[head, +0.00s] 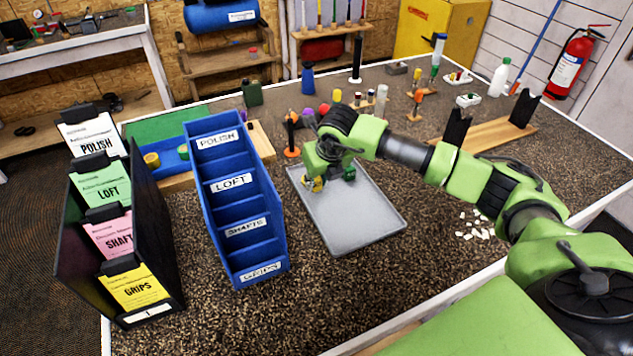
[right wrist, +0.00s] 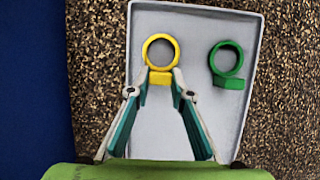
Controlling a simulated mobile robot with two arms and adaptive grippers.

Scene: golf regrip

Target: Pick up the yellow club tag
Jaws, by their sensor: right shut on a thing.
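The yellow club tag (right wrist: 160,43), a ring with a small tab, shows over the upper left part of the grey tray in the right wrist view. In the head view the tag (head: 308,184) is partly hidden by my right gripper. My right gripper (right wrist: 161,84) is shut on the tag's tab, with the ring beyond the fingertips. In the head view my right gripper (head: 322,178) is low at the tray's far left end. I cannot tell whether the tag touches the tray floor. My left gripper is not in view.
A green tag (right wrist: 228,62) lies right of the yellow one in the grey tray (head: 362,222). A blue labelled bin rack (head: 283,230) stands close left of the tray. A black card holder (head: 165,262) stands farther left. The front worktop (head: 330,300) is clear.

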